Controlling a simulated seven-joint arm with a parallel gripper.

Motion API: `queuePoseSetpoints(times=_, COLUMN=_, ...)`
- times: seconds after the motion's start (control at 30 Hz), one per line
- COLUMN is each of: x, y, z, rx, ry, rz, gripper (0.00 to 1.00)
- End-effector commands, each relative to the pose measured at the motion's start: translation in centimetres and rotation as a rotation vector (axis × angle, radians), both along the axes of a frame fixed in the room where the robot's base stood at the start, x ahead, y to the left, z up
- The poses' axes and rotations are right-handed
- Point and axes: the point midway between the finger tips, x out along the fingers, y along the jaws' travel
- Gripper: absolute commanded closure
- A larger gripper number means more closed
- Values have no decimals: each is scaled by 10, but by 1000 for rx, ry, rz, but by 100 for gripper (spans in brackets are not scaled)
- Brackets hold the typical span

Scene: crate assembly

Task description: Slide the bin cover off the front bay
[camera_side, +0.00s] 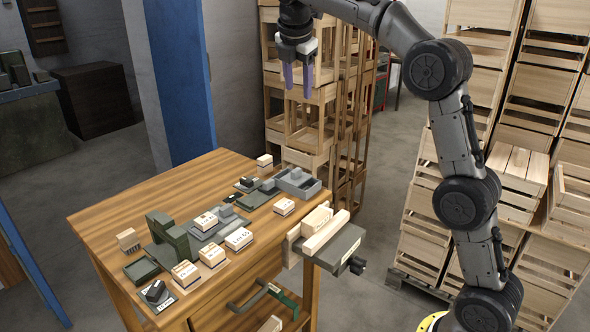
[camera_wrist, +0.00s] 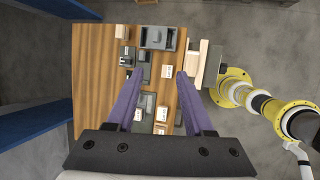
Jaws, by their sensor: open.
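A grey bin (camera_side: 301,188) sits at the table's back right corner. It also shows in the wrist view (camera_wrist: 172,40), beyond my fingertips. A small grey raised piece (camera_side: 296,174) shows in it; the bin cover and the bay under it are too small to tell apart surely. My gripper (camera_side: 298,85) hangs high above the bin and the table's back edge, with its purple fingers pointing down. The fingers are apart and empty, also in the wrist view (camera_wrist: 158,75), and touch nothing.
The wooden table (camera_side: 110,208) holds a dark green fixture (camera_side: 168,236), several labelled cream blocks and small grey parts. A vise (camera_side: 338,246) with pale jaws projects from its right edge. Wooden crate racks stand behind and right. The table's back left is clear.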

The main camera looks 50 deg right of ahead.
Motion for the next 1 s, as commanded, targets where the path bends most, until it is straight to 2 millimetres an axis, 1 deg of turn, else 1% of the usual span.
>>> queuePoseSetpoints(times=0.03, x=18, y=-8, z=-15, rx=-12, ry=30, rz=7, gripper=48)
queuePoseSetpoints(times=0.1, x=38, y=-18, z=-35, rx=-25, ry=66, rz=15, gripper=48)
queuePoseSetpoints(times=0.17, x=54, y=-27, z=-54, rx=-34, ry=93, rz=13, gripper=48)
queuePoseSetpoints(times=0.2, x=64, y=-33, z=-68, rx=-36, ry=108, rz=6, gripper=48)
queuePoseSetpoints(times=0.27, x=77, y=-40, z=-89, rx=-38, ry=127, rz=-4, gripper=48)
queuePoseSetpoints(times=0.3, x=84, y=-44, z=-104, rx=-38, ry=142, rz=-9, gripper=48)
queuePoseSetpoints(times=0.37, x=91, y=-49, z=-124, rx=-35, ry=164, rz=-16, gripper=48)
queuePoseSetpoints(times=0.4, x=94, y=-52, z=-138, rx=-31, ry=182, rz=-19, gripper=48)
queuePoseSetpoints(times=0.5, x=97, y=-56, z=-164, rx=-25, ry=222, rz=-24, gripper=48)
queuePoseSetpoints(times=0.6, x=98, y=-59, z=-176, rx=-21, ry=242, rz=-28, gripper=48)
queuePoseSetpoints(times=0.77, x=97, y=-65, z=-188, rx=-20, ry=245, rz=-31, gripper=48)
queuePoseSetpoints(times=0.87, x=96, y=-71, z=-202, rx=-19, ry=247, rz=-31, gripper=48)
queuePoseSetpoints(times=1.0, x=96, y=-81, z=-228, rx=-19, ry=248, rz=-32, gripper=48)
